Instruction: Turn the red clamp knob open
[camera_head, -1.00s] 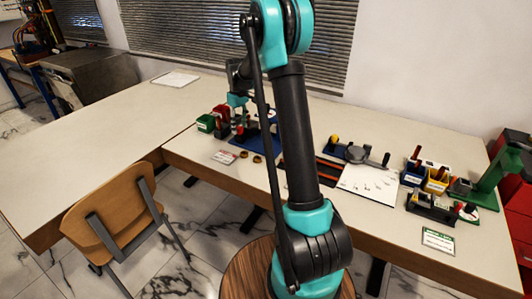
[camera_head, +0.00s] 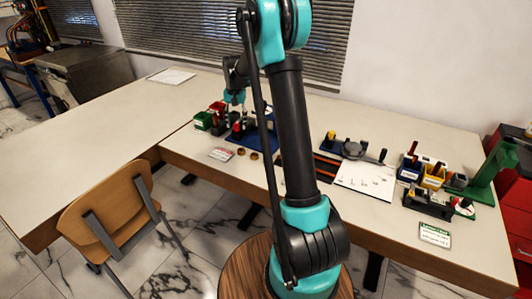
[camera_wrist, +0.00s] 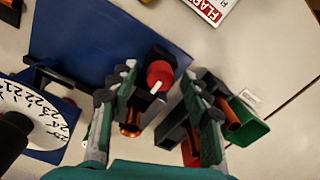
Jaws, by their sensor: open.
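The red clamp knob (camera_wrist: 160,74), with a white pointer on its top, sits on a dark clamp on a blue plate (camera_wrist: 85,40) in the wrist view. My gripper (camera_wrist: 160,82) is open above it, with one finger on each side of the knob. I cannot tell whether either finger touches it. In the head view my gripper (camera_head: 235,108) hangs over the blue plate (camera_head: 268,138) at the table's back left. The knob is small there and partly hidden.
A white numbered dial (camera_wrist: 30,110) stands left of the gripper. Green (camera_wrist: 246,122) and red bins stand close on the right. Copper rings (camera_head: 253,155) lie in front of the plate. A chair (camera_head: 115,215) stands at the left; the left tabletop is mostly clear.

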